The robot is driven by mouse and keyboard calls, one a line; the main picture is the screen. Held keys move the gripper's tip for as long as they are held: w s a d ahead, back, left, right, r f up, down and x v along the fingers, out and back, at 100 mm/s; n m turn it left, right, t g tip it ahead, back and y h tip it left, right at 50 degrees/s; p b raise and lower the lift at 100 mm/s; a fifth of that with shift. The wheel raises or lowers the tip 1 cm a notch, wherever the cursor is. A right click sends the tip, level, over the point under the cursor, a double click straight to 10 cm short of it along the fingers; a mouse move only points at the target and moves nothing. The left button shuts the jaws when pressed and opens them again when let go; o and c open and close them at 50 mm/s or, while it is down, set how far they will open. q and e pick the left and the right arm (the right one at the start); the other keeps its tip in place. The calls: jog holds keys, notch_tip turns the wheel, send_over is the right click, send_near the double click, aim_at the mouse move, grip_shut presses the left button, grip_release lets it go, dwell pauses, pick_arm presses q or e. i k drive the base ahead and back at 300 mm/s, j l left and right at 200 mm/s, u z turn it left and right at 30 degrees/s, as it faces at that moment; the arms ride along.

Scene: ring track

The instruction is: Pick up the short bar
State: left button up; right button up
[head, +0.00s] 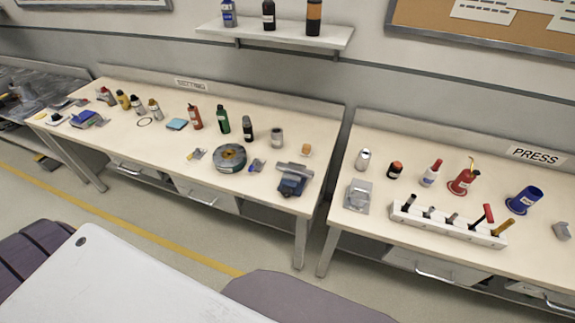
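A white rack (440,232) stands near the front of the right bench, marked PRESS. Several tools or bars stand in it: a dark one (408,202) at its left end, two short grey pieces (429,211) and (452,218), a red-handled one (484,214) and a yellow-brown one (503,227) at its right end. I cannot tell for certain which of these, if any, is the short bar. Neither of my grippers is in view.
The left bench (215,187) holds a vise (292,180) and many small items. A white surface (110,285) fills the lower left foreground.

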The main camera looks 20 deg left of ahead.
aim_at(297, 171)
jog(key=j+z, duration=0.15)
jog(key=j, duration=0.55)
jog(key=j+z, duration=0.1)
jog(key=j, duration=0.55)
jog(key=j+z, duration=0.15)
jog(key=j, duration=0.55)
jog(key=j+z, duration=0.15)
jog(key=j, duration=0.55)
jog(key=k+j+z, duration=0.1)
jog(key=j, duration=0.55)
jog(key=k+j+z, duration=0.15)
jog(key=j, duration=0.55)
jog(key=k+j+z, duration=0.15)
jog(key=j, duration=0.5)
jog(key=k+j+z, duration=0.1)
jog(key=j, duration=0.55)
